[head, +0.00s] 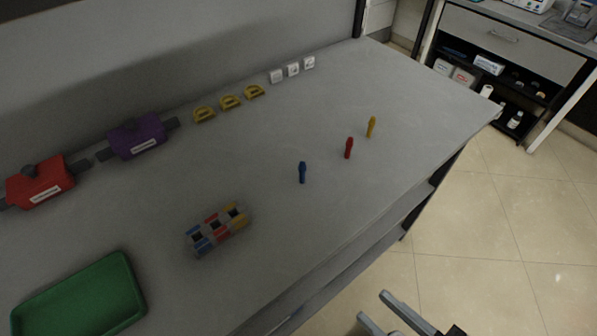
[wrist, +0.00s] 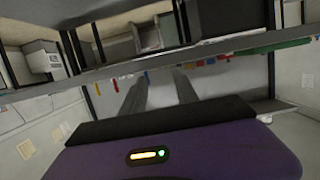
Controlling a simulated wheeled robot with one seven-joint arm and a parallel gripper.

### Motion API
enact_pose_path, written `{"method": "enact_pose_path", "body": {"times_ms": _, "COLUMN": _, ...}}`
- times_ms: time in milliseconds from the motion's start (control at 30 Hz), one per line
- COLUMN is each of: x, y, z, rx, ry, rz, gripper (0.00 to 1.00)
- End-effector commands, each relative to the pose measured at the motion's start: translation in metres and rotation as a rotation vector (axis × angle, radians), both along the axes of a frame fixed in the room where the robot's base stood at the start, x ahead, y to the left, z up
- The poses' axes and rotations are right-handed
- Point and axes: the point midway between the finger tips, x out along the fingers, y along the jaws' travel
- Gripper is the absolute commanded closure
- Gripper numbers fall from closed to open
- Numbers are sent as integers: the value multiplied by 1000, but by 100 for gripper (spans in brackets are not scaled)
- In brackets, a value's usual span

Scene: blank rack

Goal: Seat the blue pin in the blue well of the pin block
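The blue pin (head: 302,173) stands upright on the grey bench, nearest the pin block in a row of three pins. The pin block (head: 218,230) sits left of it, with blue, red and yellow sections. The blue well (head: 197,239) is at its left end and looks dark and empty. My gripper (head: 373,305) is at the bottom of the head view, off the bench's front edge and well away from the pin. Its two fingers are apart with nothing between them. They also show apart in the wrist view (wrist: 159,77).
A red pin (head: 348,148) and a yellow pin (head: 371,127) stand further right. A green tray (head: 80,300) lies at lower left. Red (head: 40,183) and purple (head: 138,137) fixtures, yellow handles (head: 230,102) and white blocks (head: 292,69) line the back. The bench between pins and block is clear.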

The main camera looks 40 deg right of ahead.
Motion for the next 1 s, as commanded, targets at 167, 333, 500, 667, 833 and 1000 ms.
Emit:
{"method": "enact_pose_path", "body": {"times_ms": 167, "x": 0, "y": 0, "z": 0, "rx": 0, "ry": 0, "rz": 0, "gripper": 64}}
{"method": "enact_pose_path", "body": {"times_ms": 333, "x": 0, "y": 0, "z": 0, "rx": 0, "ry": 0, "rz": 0, "gripper": 64}}
{"method": "enact_pose_path", "body": {"times_ms": 500, "x": 0, "y": 0, "z": 0, "rx": 0, "ry": 0, "rz": 0, "gripper": 62}}
{"method": "enact_pose_path", "body": {"times_ms": 667, "x": 1, "y": -5, "z": 4, "rx": 0, "ry": -4, "rz": -30, "gripper": 58}}
{"method": "enact_pose_path", "body": {"times_ms": 833, "x": 38, "y": -22, "z": 33, "rx": 15, "ry": -119, "rz": -153, "gripper": 58}}
{"method": "enact_pose_path", "body": {"times_ms": 1000, "x": 92, "y": -42, "z": 76, "rx": 64, "ry": -299, "rz": -285, "gripper": 58}}
